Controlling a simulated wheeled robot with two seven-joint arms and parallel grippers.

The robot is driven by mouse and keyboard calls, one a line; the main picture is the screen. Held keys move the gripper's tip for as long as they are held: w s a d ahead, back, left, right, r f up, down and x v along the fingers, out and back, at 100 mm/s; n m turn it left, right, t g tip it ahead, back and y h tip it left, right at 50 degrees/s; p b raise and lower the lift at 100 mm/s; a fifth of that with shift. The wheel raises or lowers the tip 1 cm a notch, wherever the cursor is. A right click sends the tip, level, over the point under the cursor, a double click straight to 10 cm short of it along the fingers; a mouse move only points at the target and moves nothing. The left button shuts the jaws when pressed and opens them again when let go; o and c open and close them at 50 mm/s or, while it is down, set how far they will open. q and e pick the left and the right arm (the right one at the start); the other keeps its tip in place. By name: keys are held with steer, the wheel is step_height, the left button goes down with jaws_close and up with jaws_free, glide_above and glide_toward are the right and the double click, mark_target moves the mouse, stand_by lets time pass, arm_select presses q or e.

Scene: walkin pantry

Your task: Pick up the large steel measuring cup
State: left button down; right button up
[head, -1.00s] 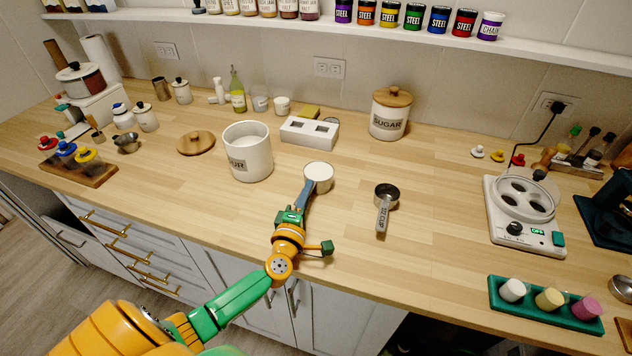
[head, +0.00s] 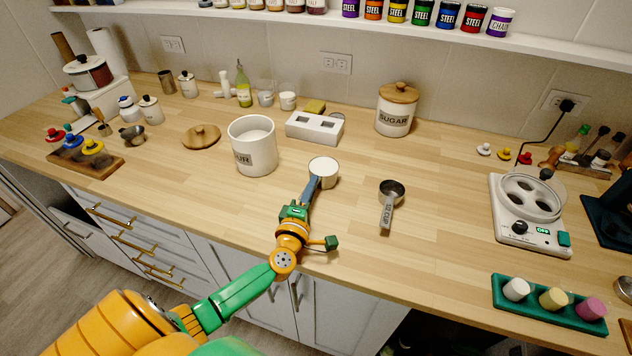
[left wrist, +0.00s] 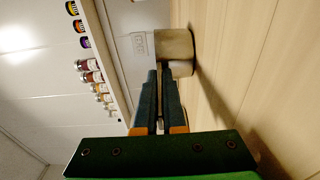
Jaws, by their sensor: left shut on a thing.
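The large steel measuring cup (head: 323,168) has a round mouth filled with white to near its rim, in the middle of the counter. In the left wrist view the cup's metal wall (left wrist: 176,48) shows just past the fingertips, close to the wood. My left gripper (head: 310,187) is shut on the cup at its near side, and the fingers hide its handle. The gripper shows in the left wrist view (left wrist: 158,100) too. I cannot tell whether the cup touches the counter. My right gripper is not in view.
A smaller measuring cup (head: 391,188), marked 1/2 cup, lies to the right. A white flour canister (head: 252,150) stands open at left, its wooden lid (head: 201,136) beside it. Counter between cup and burner unit (head: 528,232) is mostly clear.

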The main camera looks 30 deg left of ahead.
arm_select(q)
steer(key=r+p, duration=0.2)
steer(key=r, duration=0.1)
steer(key=r+p, duration=0.1)
steer(key=shift+s+r, duration=0.3)
steer(key=s+r+p, duration=0.2)
steer(key=r, duration=0.1)
steer(key=s+r+p, duration=0.1)
steer(key=shift+s+a+r+p, duration=0.25)
steer(key=shift+s+r+p, duration=0.1)
steer(key=s+a+r, duration=0.1)
steer(key=s+r, duration=0.2)
steer(key=s, duration=0.6)
steer(key=s+d+r+m+g+h+b, duration=0.1)
steer(key=s+d+m+g+h, duration=0.1)
steer(key=d+m+h, duration=0.5)
steer(key=s+d+r+m+g+h+b, duration=0.1)
steer(key=s+d+m+g+h+b, duration=0.1)
steer(key=d+m+g+h, duration=0.2)
steer(key=d+m+h, duration=0.3)
steer(key=d+h, duration=0.1)
steer(key=h, duration=0.4)
steer(key=shift+d+g+h, duration=0.15)
steer(key=shift+g+h, duration=0.15)
steer(key=shift+h, duration=0.1)
steer(key=shift+r, duration=0.15)
